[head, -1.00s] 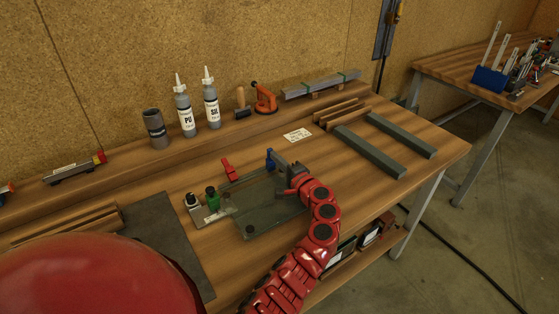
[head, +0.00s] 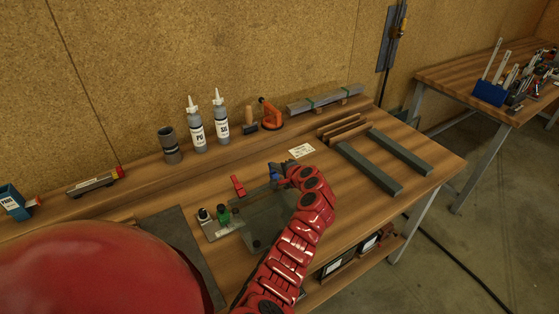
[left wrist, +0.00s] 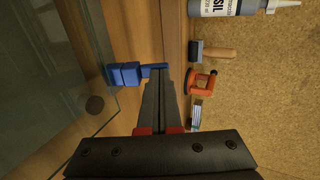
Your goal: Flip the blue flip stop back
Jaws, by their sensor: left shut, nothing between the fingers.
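The blue flip stop (head: 274,172) stands at the back right corner of the glass fixture (head: 262,226) on the workbench. In the left wrist view the blue flip stop (left wrist: 126,74) shows at the glass edge, with a thin blue arm reaching right to my fingertips. My left gripper (head: 284,172) is shut and empty, right beside the stop; in the left wrist view its fingertips (left wrist: 161,72) are at the end of the blue arm. I cannot tell whether they touch. The head view partly hides the stop behind the gripper. My right gripper is not in view.
A red flip stop (head: 238,186) and a green-capped part (head: 223,216) stand along the fixture's left side. Grey bars (head: 368,168) lie to the right.

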